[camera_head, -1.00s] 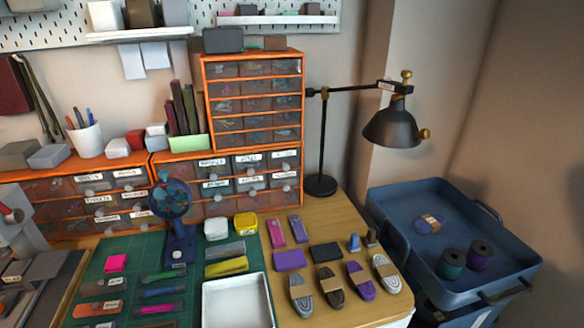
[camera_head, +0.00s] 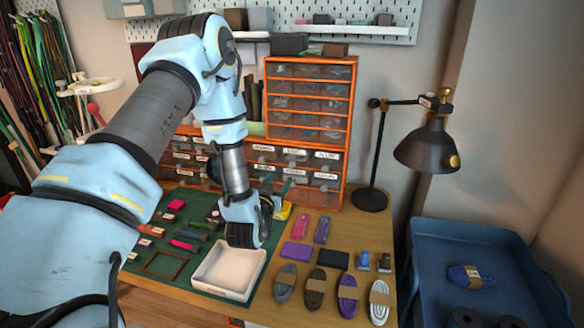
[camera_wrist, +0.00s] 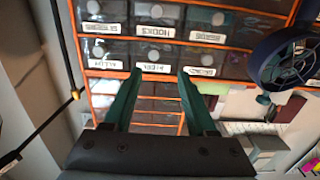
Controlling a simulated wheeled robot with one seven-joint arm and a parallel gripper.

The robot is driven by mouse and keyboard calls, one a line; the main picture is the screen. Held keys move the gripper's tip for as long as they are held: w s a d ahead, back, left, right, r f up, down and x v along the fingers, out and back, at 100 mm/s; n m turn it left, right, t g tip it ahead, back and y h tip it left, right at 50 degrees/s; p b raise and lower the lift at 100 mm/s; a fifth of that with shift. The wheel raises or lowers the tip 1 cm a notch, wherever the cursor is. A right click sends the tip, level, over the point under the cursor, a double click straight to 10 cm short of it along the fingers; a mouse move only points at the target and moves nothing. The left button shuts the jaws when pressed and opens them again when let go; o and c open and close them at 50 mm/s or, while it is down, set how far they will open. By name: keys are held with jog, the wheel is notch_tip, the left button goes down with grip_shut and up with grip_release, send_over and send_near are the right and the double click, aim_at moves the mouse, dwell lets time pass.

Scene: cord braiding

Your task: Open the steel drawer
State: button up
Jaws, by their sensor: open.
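The steel drawer (camera_wrist: 152,48) is the middle one in its row, with a grey knob and a white label that looks like STEEL, upside down in the wrist view. My gripper (camera_wrist: 156,80) is open and empty. Its two teal fingers point at the cabinet, with the steel drawer's label and knob between the fingertips. A gap seems to be left to the drawer front.
A blue fan (camera_wrist: 285,58) stands close beside the fingers in the wrist view. A white tray (camera_head: 212,284) is below my wrist. A black lamp (camera_head: 427,148) stands right of the cabinet; a blue cart (camera_head: 540,255) is further right. Several cord bundles lie on the table.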

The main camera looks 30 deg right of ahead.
aim_at(292, 164)
jog(key=shift+h, duration=0.3)
jog(key=p+x, duration=0.1)
jog(key=x, duration=0.2)
jog(key=p+x, duration=0.1)
jog(key=x, duration=0.2)
jog(key=p+x, duration=0.2)
jog(key=x, duration=0.1)
jog(key=shift+s+d+r, duration=0.15)
jog(key=shift+s+d, duration=0.05)
jog(key=shift+d, duration=0.3)
jog(key=shift+w+d, duration=0.4)
jog(key=shift+w, duration=0.05)
jog(key=shift+c, duration=0.4)
grip_shut()
